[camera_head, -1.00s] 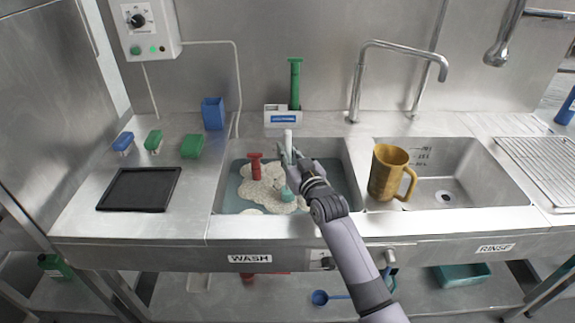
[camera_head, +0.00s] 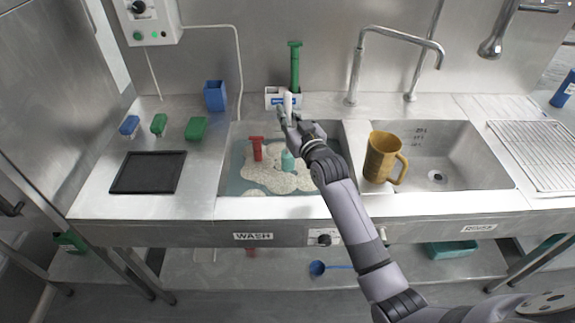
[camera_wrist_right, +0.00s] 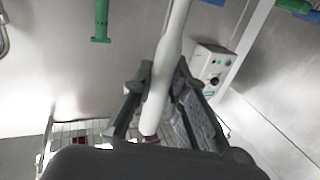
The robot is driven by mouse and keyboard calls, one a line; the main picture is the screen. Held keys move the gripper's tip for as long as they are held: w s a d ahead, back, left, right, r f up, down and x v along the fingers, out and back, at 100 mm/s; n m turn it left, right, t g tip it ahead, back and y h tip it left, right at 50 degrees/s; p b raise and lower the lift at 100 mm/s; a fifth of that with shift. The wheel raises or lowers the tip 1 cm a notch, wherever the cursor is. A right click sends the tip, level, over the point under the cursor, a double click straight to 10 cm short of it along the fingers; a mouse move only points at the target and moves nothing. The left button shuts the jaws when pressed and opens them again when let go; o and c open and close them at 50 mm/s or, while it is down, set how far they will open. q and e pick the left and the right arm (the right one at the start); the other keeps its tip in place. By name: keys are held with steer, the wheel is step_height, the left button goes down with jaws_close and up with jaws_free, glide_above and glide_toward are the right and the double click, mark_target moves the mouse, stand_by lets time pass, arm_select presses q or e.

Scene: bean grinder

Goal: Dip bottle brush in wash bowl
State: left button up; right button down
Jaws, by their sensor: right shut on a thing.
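My right gripper (camera_head: 287,121) is shut on the white handle of the bottle brush (camera_head: 288,102), which stands nearly upright above the wash bowl (camera_head: 226,182), the left sink with water and foam. A teal part (camera_head: 287,161) shows below my gripper, in line with the handle; it looks like the brush head, but my fingers hide the join. I cannot tell whether it touches the foam. In the right wrist view, the white handle (camera_wrist_right: 171,52) runs between the fingers of my gripper (camera_wrist_right: 152,85). My left gripper is not in view.
A red-handled thing (camera_head: 256,148) stands in the wash bowl at the left. An ochre jug (camera_head: 380,158) stands at the left of the rinse sink (camera_head: 470,150). A green-handled tool (camera_head: 295,68) stands in a white holder behind. A faucet (camera_head: 361,62) rises at the back.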

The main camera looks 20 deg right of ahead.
mark_target(287, 93)
step_height(287, 93, up, 9)
steer(key=p, duration=0.7)
steer(key=shift+p, duration=0.4)
stand_by(0.5)
